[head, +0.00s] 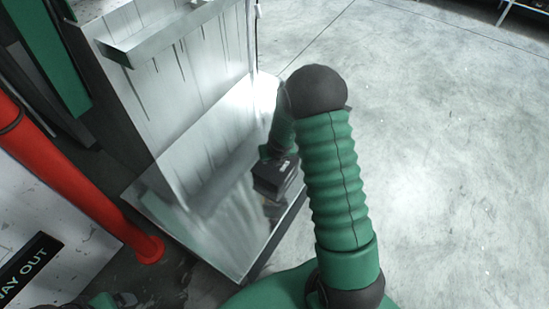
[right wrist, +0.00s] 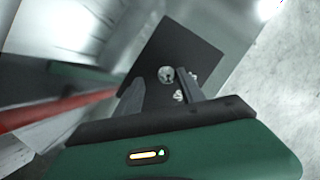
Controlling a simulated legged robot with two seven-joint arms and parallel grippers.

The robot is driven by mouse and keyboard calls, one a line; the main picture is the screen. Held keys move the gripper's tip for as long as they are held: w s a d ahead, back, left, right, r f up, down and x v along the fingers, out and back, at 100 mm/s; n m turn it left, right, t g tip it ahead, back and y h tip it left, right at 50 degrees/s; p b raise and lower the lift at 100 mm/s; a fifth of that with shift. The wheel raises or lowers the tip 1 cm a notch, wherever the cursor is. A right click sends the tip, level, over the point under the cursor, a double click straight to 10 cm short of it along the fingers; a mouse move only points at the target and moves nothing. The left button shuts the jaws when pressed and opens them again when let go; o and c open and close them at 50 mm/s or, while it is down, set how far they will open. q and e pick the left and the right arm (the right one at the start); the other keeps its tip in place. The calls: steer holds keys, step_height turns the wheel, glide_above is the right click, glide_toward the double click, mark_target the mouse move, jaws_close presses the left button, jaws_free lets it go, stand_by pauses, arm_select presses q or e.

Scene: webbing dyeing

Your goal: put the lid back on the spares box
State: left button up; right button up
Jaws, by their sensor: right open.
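A dark box-like thing (head: 273,177) with small white lettering is low over or on the shiny metal surface, partly behind my right arm. I take it for the spares box, but cannot tell whether it is box or lid. In the right wrist view, a dark square face (right wrist: 178,50) carries a round pale knob or disc, with white marks beside it. My right gripper (right wrist: 160,72) is open, its two fingers on either side of the round piece. I cannot tell whether they touch it. The fingertips are hidden in the head view. My left gripper does not show clearly.
The metal bench top (head: 160,205) is reflective, with a streaked upright panel (head: 190,65) and a tilted metal trough (head: 165,32) behind. Open concrete floor (head: 440,150) lies right.

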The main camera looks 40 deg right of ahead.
steer(key=shift+d, duration=0.15)
steer(key=p+v, duration=0.2)
steer(key=v, duration=0.1)
steer(key=d+p+v, duration=0.1)
steer(key=v, duration=0.1)
steer(key=shift+r, duration=0.1)
step_height(320, 180, up, 6)
steer(key=p, duration=0.4)
glide_above(277, 168)
steer(key=s+a, duration=0.2)
steer(key=a+r+n+y, duration=0.2)
steer(key=a+r+n, duration=0.2)
steer(key=a+n, duration=0.75)
steer(key=s+a+r+n+g, duration=0.15)
steer(key=s+a+n, duration=0.3)
steer(key=n, duration=1.05)
steer(key=s+a+r+n, duration=0.3)
steer(key=s+n, duration=0.3)
steer(key=n, duration=1)
steer(key=w+p+v, duration=0.1)
steer(key=p+v, duration=0.7)
steer(key=w+p+v, duration=0.2)
steer(key=p+v, duration=0.6)
steer(key=p, duration=0.1)
steer(key=shift+w+r+m, duration=0.25)
steer(key=shift+r+m, duration=0.1)
steer(key=shift+r, duration=0.3)
